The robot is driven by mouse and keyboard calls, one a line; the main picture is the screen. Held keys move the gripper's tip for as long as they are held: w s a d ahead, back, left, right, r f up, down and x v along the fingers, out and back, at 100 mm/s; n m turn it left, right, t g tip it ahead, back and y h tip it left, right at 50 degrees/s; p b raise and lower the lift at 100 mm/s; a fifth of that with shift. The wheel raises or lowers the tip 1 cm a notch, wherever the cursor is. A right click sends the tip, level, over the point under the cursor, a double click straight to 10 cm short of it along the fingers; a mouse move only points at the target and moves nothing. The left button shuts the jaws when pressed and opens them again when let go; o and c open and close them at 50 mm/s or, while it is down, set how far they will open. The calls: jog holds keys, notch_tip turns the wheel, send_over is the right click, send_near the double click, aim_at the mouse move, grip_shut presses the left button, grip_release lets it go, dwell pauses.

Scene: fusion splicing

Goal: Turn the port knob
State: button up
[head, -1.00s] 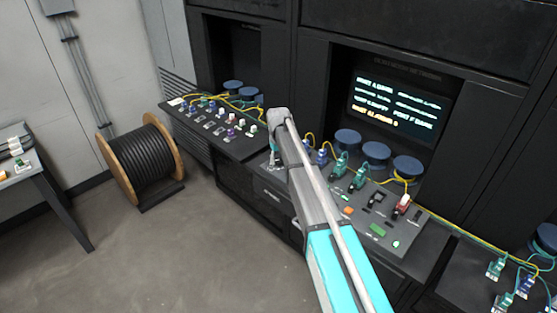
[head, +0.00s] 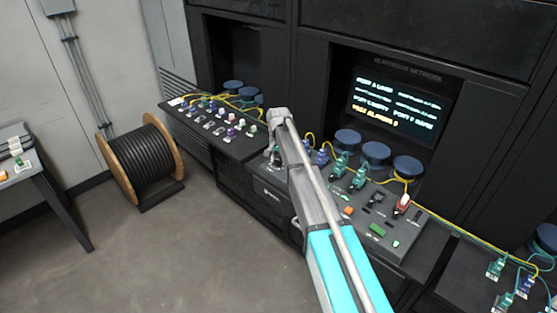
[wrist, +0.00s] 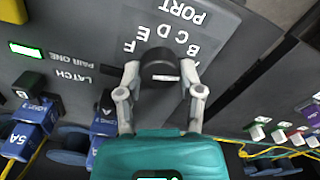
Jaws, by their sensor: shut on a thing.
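The port knob (wrist: 160,68) is a round black knob with a white mark, in the upper middle of the wrist view. It sits on the grey panel (wrist: 80,25), beside the letters B, C, D, E, F and the word PORT. My gripper (wrist: 160,80) has a finger on each side of the knob and is shut on it. In the head view my arm reaches to the console, and my gripper (head: 275,155) is partly hidden behind the arm's end. The knob cannot be made out there.
Blue connectors (wrist: 30,125) with cables stand left of my gripper in the wrist view. A lit green button (wrist: 26,50) is on the panel. A lit screen (head: 392,107) is behind the console. A cable spool (head: 140,163) stands on the open floor at left.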

dwell(0.4)
jog(key=o, duration=1.1)
jog(key=shift+o, duration=0.2)
jog(key=shift+n, duration=0.3)
